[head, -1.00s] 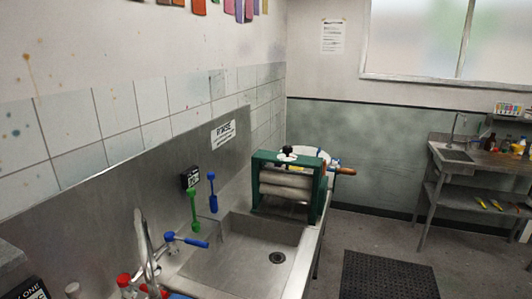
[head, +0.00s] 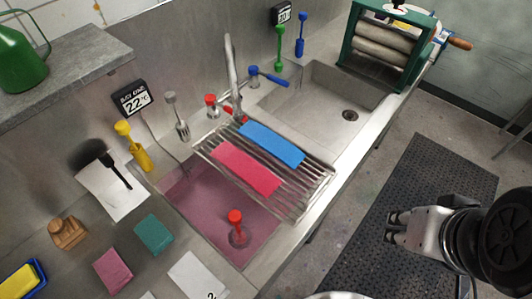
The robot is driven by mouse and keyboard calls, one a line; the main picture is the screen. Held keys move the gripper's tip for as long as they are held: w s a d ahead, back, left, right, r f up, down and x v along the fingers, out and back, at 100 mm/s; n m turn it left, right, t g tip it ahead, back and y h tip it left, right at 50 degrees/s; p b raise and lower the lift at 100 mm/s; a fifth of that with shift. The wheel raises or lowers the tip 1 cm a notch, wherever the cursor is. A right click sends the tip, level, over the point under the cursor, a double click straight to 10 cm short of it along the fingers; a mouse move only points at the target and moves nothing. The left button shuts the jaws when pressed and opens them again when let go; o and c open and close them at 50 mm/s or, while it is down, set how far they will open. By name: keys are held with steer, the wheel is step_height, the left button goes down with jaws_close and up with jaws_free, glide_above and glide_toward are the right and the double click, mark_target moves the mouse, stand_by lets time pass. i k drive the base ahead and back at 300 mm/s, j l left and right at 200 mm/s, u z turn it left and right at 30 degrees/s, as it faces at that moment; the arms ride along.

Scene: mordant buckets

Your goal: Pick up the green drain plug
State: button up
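The green drain plug (head: 279,47) stands upright against the steel back wall, behind the far basin, with a knob at its top and a wider base. A similar blue plug (head: 301,36) is just to its right. My gripper (head: 390,226) is at the lower right, over the floor and dark mat, well away from the green plug. Its two fingers look apart, with nothing between them.
A grey far basin (head: 322,93) and a pink-filled near basin (head: 187,196) holding a red plug (head: 236,222) lie along the counter. A wire rack (head: 215,153) bears pink and blue cloths. A green-framed wringer (head: 358,45) stands beyond. The mat (head: 440,165) is clear.

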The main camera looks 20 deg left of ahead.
mark_target(280, 29)
steer(key=u, duration=0.55)
steer(key=i+l+u, duration=0.5)
steer(key=i+l, duration=0.15)
steer(key=l, duration=0.2)
steer(key=i+l+u, duration=0.2)
steer(key=l, duration=0.15)
steer(key=i+l+u, duration=0.15)
steer(key=l, duration=0.2)
steer(key=i+l+u, duration=0.2)
steer(key=l, duration=0.5)
steer(key=i, duration=0.05)
